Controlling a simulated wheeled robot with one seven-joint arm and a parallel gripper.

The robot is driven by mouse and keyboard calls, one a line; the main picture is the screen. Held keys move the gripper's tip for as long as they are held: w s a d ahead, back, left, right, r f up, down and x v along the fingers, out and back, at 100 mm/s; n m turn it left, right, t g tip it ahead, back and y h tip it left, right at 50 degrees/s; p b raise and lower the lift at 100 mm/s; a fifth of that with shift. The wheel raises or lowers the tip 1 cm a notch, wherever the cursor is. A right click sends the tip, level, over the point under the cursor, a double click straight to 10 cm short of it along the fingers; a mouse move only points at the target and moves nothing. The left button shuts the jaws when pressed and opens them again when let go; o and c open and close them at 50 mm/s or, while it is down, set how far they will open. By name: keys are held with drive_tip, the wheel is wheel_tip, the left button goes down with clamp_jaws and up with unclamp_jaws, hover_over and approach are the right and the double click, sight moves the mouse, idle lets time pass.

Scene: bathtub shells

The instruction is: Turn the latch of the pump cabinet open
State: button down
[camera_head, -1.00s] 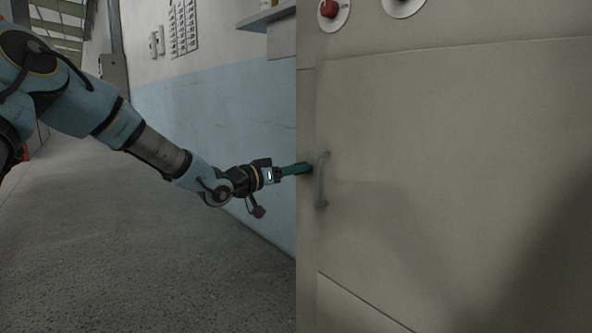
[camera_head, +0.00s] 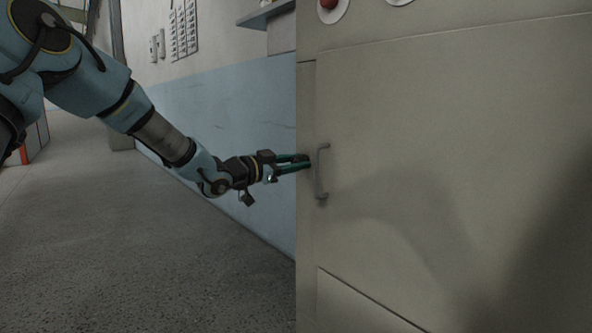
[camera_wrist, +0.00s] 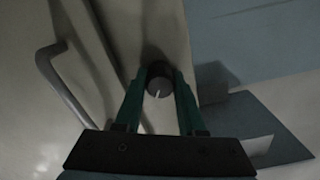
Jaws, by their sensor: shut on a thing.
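The pump cabinet (camera_head: 460,140) is a large beige box with a flat door filling the right of the head view. The latch (camera_wrist: 159,79) is a dark round knob with a pale slot mark, seen in the wrist view near the cabinet's edge. My gripper (camera_head: 305,162) reaches it from the left, and its two green fingers (camera_wrist: 160,92) are shut on the knob, one on each side. In the head view the fingers largely hide the latch. A grey bar handle (camera_head: 321,175) stands on the door just right of the fingertips; it also shows at the left of the wrist view (camera_wrist: 62,85).
A red button (camera_head: 329,3) on a pale disc sits above the door. A blue and white wall (camera_head: 215,105) with a grey shelf (camera_head: 268,14) runs behind my arm. The grey floor (camera_head: 150,250) at the left is clear.

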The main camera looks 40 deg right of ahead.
drive_tip(key=m+b, duration=0.1)
drive_tip(key=m, duration=0.1)
drive_tip(key=m+b, duration=0.4)
drive_tip(key=shift+s+f, duration=0.1)
drive_tip(key=shift+f, duration=0.2)
drive_tip(key=m+b, duration=0.4)
drive_tip(key=m, duration=0.1)
drive_tip(key=shift+r, duration=0.15)
drive_tip(key=shift+m, duration=0.3)
drive_tip(key=c, duration=0.5)
unclamp_jaws()
drive_tip(key=shift+r, duration=0.1)
drive_tip(key=a+p, duration=0.1)
drive_tip(key=a, duration=0.9)
drive_tip(key=shift+w+a+p, duration=0.3)
drive_tip(key=shift+w+a, duration=0.05)
drive_tip(key=shift+a, duration=0.05)
